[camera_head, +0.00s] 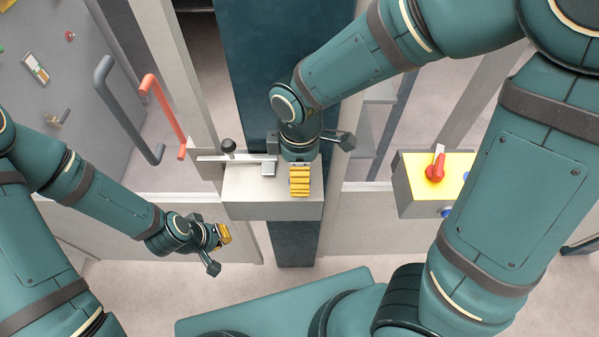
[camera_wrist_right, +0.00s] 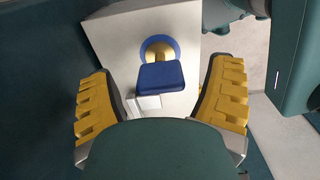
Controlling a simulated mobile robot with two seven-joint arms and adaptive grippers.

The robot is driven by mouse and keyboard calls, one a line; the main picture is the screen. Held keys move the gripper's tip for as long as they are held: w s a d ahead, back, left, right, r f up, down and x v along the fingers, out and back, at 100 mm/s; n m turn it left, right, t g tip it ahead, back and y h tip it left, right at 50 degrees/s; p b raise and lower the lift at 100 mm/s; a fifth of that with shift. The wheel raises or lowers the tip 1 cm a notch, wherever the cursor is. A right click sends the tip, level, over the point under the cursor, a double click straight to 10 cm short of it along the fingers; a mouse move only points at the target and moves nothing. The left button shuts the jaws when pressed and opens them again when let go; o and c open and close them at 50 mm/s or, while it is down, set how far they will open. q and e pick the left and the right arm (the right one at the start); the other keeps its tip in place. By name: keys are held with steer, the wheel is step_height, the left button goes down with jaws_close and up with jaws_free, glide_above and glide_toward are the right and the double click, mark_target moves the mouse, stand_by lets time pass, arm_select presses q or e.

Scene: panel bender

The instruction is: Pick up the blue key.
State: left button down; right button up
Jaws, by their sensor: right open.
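The blue key (camera_wrist_right: 162,76) shows in the right wrist view, its flat blue head standing out from a brass lock with a blue ring (camera_wrist_right: 153,45) on the face of a light grey box (camera_wrist_right: 107,33). My right gripper (camera_head: 300,180) is open, with one yellow-padded finger on each side of the key and visible gaps between.
A door latch with a black knob (camera_head: 228,146) is beside the right gripper. A red handle (camera_head: 165,112) and a grey handle (camera_head: 125,110) stand to the left. A yellow switch box with a red rotary switch (camera_head: 435,168) is to the right.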

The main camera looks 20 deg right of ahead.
steer(key=shift+f, duration=0.6)
steer(key=c, duration=1.3)
step_height(320, 180, up, 10)
steer(key=shift+r+p, duration=0.1)
steer(key=shift+p, duration=0.55)
